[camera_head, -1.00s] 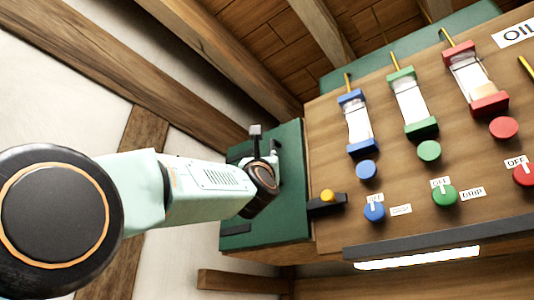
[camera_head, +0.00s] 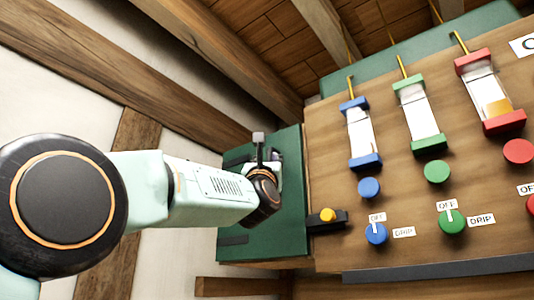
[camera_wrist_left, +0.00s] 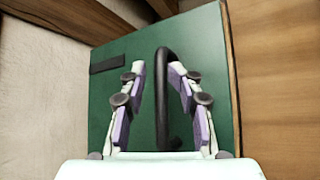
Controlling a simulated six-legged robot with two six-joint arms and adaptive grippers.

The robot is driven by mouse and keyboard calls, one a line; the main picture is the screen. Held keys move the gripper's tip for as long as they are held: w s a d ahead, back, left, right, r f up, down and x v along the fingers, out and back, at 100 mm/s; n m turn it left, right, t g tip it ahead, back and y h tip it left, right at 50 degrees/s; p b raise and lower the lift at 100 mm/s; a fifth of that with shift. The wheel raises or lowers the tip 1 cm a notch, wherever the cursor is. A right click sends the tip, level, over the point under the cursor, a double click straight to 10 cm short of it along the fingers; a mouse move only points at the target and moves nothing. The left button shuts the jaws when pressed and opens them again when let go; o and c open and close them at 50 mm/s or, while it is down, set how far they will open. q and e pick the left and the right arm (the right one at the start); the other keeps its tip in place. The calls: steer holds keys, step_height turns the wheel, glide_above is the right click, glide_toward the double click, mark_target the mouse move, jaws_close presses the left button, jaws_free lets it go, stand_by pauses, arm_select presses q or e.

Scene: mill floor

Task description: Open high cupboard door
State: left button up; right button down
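The green cupboard door (camera_head: 285,215) is left of the wooden panel in the head view and fills the middle of the left wrist view (camera_wrist_left: 110,110). A black bar handle (camera_wrist_left: 162,90) with a curved top stands on it. My left gripper (camera_wrist_left: 158,70) is open, with one purple-padded finger on each side of the handle. Gaps show between the pads and the bar. In the head view my left gripper (camera_head: 263,158) is in front of the door, and my wrist hides most of the handle. The door looks shut. My right gripper is not in view.
Right of the door is a wooden panel (camera_head: 330,150) with blue, green and red oilers and knobs. A black latch-like piece with a yellow knob (camera_head: 328,215) sits at its left edge. Timber beams (camera_head: 210,60) run overhead, with a white wall at left.

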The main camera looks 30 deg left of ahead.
arm_select(q)
steer(key=shift+w+a+f, duration=0.1)
steer(key=shift+w+a, duration=0.4)
steer(key=shift+a, duration=0.15)
steer(key=shift+s+a, duration=0.1)
steer(key=shift+s, duration=0.15)
steer(key=shift+c, duration=2.1)
steer(key=shift+w+d, duration=0.15)
steer(key=shift+d, duration=0.05)
jaws_close()
